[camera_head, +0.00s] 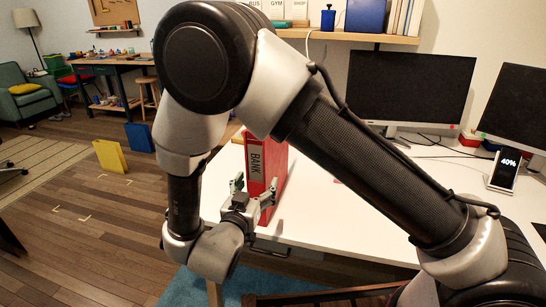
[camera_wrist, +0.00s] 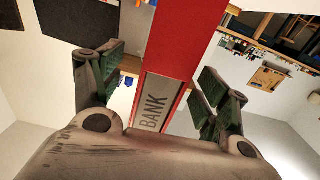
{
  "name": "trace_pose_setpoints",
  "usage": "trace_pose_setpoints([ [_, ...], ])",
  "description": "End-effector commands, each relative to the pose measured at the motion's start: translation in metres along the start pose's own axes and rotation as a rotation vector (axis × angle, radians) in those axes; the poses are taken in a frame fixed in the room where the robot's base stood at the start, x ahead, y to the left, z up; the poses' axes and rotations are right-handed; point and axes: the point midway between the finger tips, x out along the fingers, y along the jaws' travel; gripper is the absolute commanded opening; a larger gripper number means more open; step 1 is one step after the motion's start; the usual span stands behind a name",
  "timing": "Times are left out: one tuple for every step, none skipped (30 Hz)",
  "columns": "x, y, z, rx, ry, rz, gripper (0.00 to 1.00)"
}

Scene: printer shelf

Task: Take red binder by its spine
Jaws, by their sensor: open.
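The red binder (camera_head: 275,165) stands upright near the left edge of the white desk (camera_head: 340,215). Its spine carries a pale label reading BANK. My gripper (camera_head: 253,192) is open in front of the lower spine, with one finger to each side of it in the picture. In the wrist view the binder (camera_wrist: 178,35) rises between the two open fingers of my gripper (camera_wrist: 158,85), and the label shows between them. I cannot tell whether any finger touches the binder. Part of the binder is hidden behind my arm and gripper.
Two monitors (camera_head: 410,88) and a phone (camera_head: 505,168) on a stand showing 40% occupy the desk's right side. A shelf (camera_head: 345,37) hangs above. A yellow binder (camera_head: 110,157) and a blue one (camera_head: 139,137) stand on the floor at left. The desk's middle is mostly clear.

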Motion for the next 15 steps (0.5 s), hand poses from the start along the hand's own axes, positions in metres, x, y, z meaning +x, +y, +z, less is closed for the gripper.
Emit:
trace_pose_setpoints([
  [0.007,0.001,0.000,0.000,0.000,0.004,0.75],
  [0.011,0.001,0.000,0.000,0.000,0.003,0.75],
  [0.015,0.000,0.000,0.001,-0.001,0.003,0.75],
  [0.019,0.000,0.001,0.001,-0.001,0.003,0.75],
  [0.023,0.000,0.001,0.001,-0.001,0.004,0.75],
  [0.028,-0.002,0.002,0.001,0.000,0.003,0.75],
  [0.033,-0.003,0.002,0.002,-0.001,0.003,0.75],
  [0.038,-0.003,0.003,0.002,-0.001,0.004,0.75],
  [0.045,-0.005,0.004,0.002,-0.001,0.003,0.75],
  [0.049,-0.006,0.004,0.002,-0.001,0.003,0.75],
  [0.054,-0.006,0.004,0.002,-0.002,0.004,0.75],
  [0.060,-0.006,0.004,0.002,-0.002,0.002,0.75],
  [0.063,-0.006,0.004,0.001,-0.002,0.002,0.75],
  [0.066,-0.006,0.004,0.001,-0.002,0.002,0.75],
  [0.068,-0.006,0.004,0.001,-0.002,0.002,0.75],
])
